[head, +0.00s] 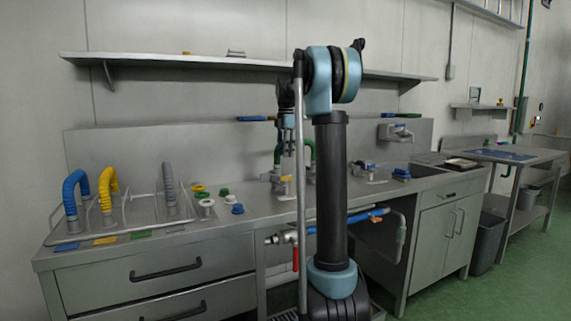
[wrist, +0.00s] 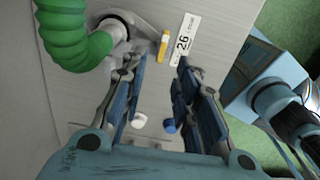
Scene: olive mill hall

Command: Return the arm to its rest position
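My gripper (wrist: 163,62) is open in the wrist view, its two blue-padded fingers apart with nothing held between them. It points down over the steel counter (head: 235,228). A green corrugated hose (wrist: 75,35) on a metal fitting (wrist: 116,30) stands beside the left finger.
A yellow lever (wrist: 164,46) and a label marked 26 (wrist: 184,42) lie beyond the fingertips. Blue (head: 75,193), yellow (head: 107,187) and grey (head: 169,184) hoses stand at the counter's left. A wall shelf (head: 200,62) runs behind my arm. Green floor is open at right.

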